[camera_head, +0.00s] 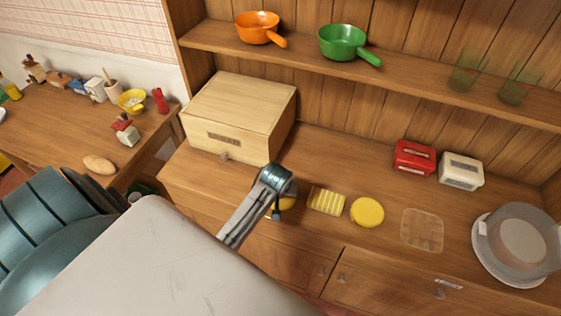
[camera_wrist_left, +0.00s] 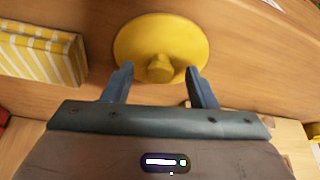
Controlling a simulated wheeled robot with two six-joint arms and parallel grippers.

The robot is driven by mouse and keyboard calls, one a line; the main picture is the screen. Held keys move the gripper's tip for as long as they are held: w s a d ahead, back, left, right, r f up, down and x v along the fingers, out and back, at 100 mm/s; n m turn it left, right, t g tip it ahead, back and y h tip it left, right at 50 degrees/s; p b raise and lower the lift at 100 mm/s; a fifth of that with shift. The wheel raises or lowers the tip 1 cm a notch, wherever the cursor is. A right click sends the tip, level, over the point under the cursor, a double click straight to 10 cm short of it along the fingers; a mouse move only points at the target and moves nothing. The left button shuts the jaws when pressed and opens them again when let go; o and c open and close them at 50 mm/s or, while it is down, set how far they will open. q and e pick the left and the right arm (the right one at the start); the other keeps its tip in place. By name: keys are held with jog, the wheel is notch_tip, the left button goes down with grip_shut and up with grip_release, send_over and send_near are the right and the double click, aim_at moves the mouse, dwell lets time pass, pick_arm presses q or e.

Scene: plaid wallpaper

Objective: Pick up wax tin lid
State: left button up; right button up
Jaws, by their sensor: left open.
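The wax tin lid, a round yellow disc with a small knob, shows in the wrist view (camera_wrist_left: 160,32). In the wrist view my left gripper (camera_wrist_left: 158,75) is open. Its two fingers are apart, on either side of the knob in the picture, with nothing held. I cannot tell how far the fingertips are above the lid. A round yellow tin (camera_head: 367,212) stands to the right on the counter. My right gripper is not in view.
A yellow-and-white striped block (camera_head: 326,201), also in the wrist view (camera_wrist_left: 40,52), lies between the lid and the yellow tin. A wooden bread box (camera_head: 240,112) stands behind. A clear flat container (camera_head: 422,230) and a glass-covered plate (camera_head: 517,245) are further right.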

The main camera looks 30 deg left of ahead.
pick_arm(q)
jog(key=shift+f, duration=0.2)
jog(key=c, duration=1.1)
jog(key=shift+o, duration=0.2)
jog(key=shift+r, duration=0.15)
